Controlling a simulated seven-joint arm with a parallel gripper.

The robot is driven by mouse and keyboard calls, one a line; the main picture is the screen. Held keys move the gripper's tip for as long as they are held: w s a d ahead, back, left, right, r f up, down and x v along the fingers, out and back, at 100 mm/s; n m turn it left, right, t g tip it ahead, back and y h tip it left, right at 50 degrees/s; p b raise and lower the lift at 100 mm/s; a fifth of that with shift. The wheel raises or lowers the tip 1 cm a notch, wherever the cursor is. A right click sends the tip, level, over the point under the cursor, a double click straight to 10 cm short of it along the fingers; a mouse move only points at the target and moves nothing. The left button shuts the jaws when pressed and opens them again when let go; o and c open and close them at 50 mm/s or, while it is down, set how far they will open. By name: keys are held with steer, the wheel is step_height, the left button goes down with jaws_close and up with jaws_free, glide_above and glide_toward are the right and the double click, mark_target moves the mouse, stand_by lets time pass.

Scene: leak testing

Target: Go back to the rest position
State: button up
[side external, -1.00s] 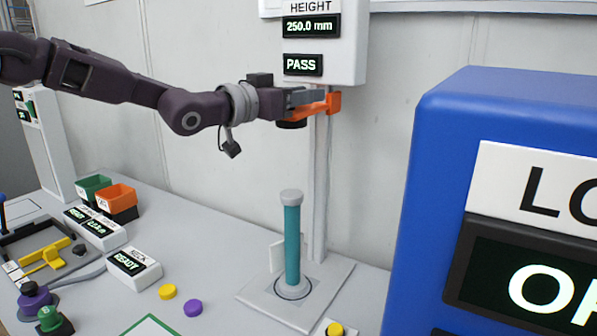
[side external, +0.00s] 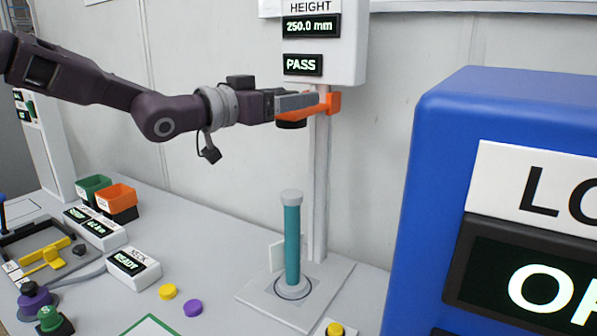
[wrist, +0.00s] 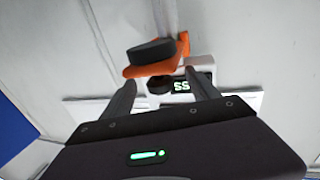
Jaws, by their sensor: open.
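My gripper (side external: 305,101) is up at the height gauge, level with its orange slider arm (side external: 334,103). In the wrist view my gripper (wrist: 160,86) has its two grey fingers apart, with the orange arm (wrist: 135,71) and its black round foot (wrist: 152,52) beyond and between them. I cannot tell whether a finger touches the orange arm. A teal tube (side external: 292,240) with grey ends stands upright on the gauge base below, clear of the gripper. The gauge display (side external: 310,27) reads 250.0 mm and PASS.
A large blue machine (side external: 430,200) fills the right side. Green (side external: 93,183) and orange (side external: 117,194) bins, a READY box (side external: 133,265) and a fixture (side external: 45,250) with yellow parts lie at left. Yellow (side external: 167,292) and purple (side external: 193,307) caps lie on the table. Space left of the gauge is open.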

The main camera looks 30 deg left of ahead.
steer(key=shift+v, duration=1.15)
steer(key=s+a+f+n+g+y, duration=0.1)
steer(key=s+f+g, duration=0.3)
steer(key=s, duration=0.8)
steer(key=s+a+f+n+g+y, duration=0.1)
steer(key=s+f+g, duration=0.3)
steer(key=s+f, duration=0.4)
steer(key=s+a+f+n+g+y, duration=0.1)
steer(key=s+f, duration=0.5)
steer(key=s, duration=1.2)
steer(key=a+g+y, duration=0.1)
steer(key=a+g, duration=0.1)
steer(key=shift+a+g+y, duration=0.3)
steer(key=shift+g, duration=0.1)
